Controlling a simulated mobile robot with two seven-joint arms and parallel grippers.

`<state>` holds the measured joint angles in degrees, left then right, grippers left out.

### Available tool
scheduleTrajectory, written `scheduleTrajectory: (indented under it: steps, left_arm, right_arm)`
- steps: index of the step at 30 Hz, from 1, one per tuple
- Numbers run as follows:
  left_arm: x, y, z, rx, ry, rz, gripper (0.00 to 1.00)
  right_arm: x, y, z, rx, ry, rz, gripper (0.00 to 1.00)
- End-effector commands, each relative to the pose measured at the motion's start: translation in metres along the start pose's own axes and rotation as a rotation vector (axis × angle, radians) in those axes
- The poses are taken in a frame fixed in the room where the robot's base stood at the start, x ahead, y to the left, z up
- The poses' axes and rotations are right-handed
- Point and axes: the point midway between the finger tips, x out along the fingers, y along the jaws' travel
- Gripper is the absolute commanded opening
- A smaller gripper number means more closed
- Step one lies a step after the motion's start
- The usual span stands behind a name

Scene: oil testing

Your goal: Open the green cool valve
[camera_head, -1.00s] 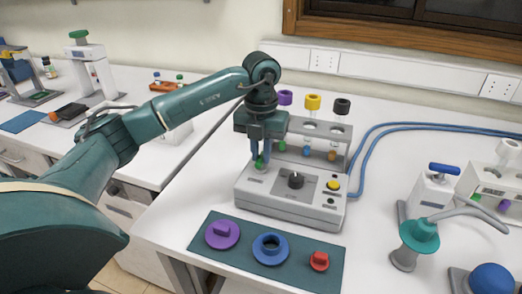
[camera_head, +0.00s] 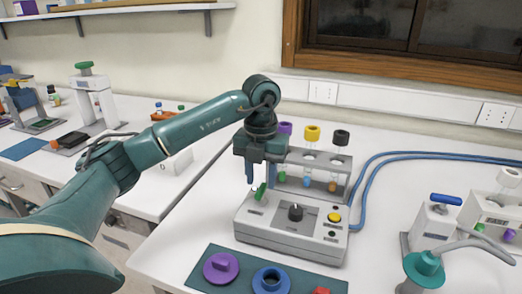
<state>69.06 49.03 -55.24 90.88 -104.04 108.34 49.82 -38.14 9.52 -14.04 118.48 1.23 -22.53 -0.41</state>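The green valve (camera_head: 261,192) is a small green handle at the left end of the top of a grey-white test unit (camera_head: 290,239). It looks tilted. My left gripper (camera_head: 259,177) hangs above it, fingers pointing down, apart and empty. The fingertips appear to be just above the handle, with no clear contact. Three tubes with purple (camera_head: 285,128), yellow (camera_head: 312,133) and black (camera_head: 341,137) caps stand in the rack behind. A black knob (camera_head: 295,212) and a yellow button (camera_head: 334,217) sit on the unit. My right gripper is out of view.
A dark green mat (camera_head: 213,285) with purple (camera_head: 221,268) and blue (camera_head: 271,281) round parts lies in front. Blue hoses (camera_head: 420,157) run behind the unit to the right. The table between is free.

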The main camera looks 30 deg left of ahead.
Motion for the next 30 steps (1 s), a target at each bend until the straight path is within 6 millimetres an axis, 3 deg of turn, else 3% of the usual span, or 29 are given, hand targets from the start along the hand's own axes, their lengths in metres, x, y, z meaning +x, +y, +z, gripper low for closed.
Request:
scheduleTrajectory:
  steps: [9,13,19,30]
  left_arm:
    - [-0.076,0.0,0.001,-0.001,-0.006,-0.001,0.36]
    - [-0.096,0.0,0.0,-0.002,-0.004,-0.001,0.36]
    - [-0.11,0.0,0.0,-0.001,-0.001,-0.001,0.36]
    - [-0.111,0.0,0.0,-0.001,0.0,-0.001,0.36]
  right_arm:
    - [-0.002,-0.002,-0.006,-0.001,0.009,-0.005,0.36]
    - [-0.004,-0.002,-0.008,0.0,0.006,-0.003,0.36]
    - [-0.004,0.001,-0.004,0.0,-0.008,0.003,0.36]
    - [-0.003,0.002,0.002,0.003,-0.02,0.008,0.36]
